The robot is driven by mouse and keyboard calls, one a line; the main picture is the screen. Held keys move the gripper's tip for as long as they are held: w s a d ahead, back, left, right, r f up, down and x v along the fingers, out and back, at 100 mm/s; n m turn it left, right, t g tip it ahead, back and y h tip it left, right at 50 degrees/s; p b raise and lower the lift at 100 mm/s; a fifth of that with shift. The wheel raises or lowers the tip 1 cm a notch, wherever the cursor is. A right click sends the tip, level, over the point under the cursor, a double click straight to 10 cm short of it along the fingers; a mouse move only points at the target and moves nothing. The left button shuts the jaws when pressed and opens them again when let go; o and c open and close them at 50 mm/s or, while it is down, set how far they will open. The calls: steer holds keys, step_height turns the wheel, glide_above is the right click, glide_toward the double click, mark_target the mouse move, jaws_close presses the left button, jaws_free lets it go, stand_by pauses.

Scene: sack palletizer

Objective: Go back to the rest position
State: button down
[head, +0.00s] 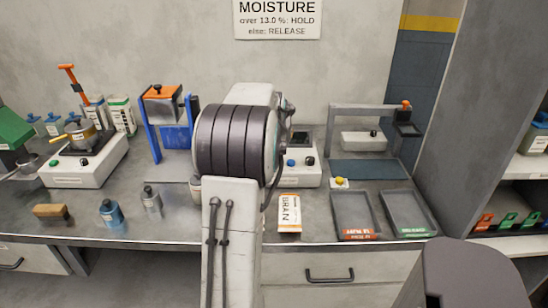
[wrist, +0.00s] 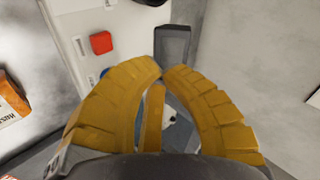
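My gripper (wrist: 164,70) shows in the wrist view as curved yellow fingers. Their tips lie almost together, and I see no object held between them. A white and blue thing lies beyond the gap between the fingers, partly hidden. In the head view my arm rises in the centre and hides the gripper and part of the bench behind it. No task object is named besides my own arm.
The bench (head: 95,228) holds a BRAN packet (head: 290,213), trays (head: 353,213), bottles (head: 110,213), a brush (head: 53,212) and a blue-orange press (head: 160,110). A shelf unit (head: 470,140) stands right. The wrist view shows a white device with a red button (wrist: 101,43) near the fingers.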

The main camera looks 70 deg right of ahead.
stand_by(0.6)
steer(key=w+a+r+n+t+y+p, duration=0.15)
steer(key=w+a+n, duration=0.35)
steer(key=a, duration=0.5)
steer(key=w+a+r+n+t+y, duration=0.15)
steer(key=w+a+n, duration=0.25)
steer(key=w+a, duration=0.45)
steer(key=w+a+r+n+y+p, duration=0.15)
steer(key=w+a+n, duration=0.25)
steer(key=a, duration=0.7)
steer(key=s+a+f+n+y, duration=0.1)
steer(key=a+n, duration=0.3)
steer(key=a, duration=0.4)
steer(key=s+a+f+n+y, duration=0.1)
steer(key=a+n+y, duration=0.15)
steer(key=a, duration=0.55)
steer(key=s+a+f+n+g+y+p, duration=0.1)
steer(key=s+a+f+n+p, duration=0.1)
steer(key=s+a+n, duration=0.7)
steer(key=shift+s+a+f+n+g, duration=0.15)
steer(key=shift+s+a+n+g, duration=0.2)
steer(key=shift+a, duration=0.7)
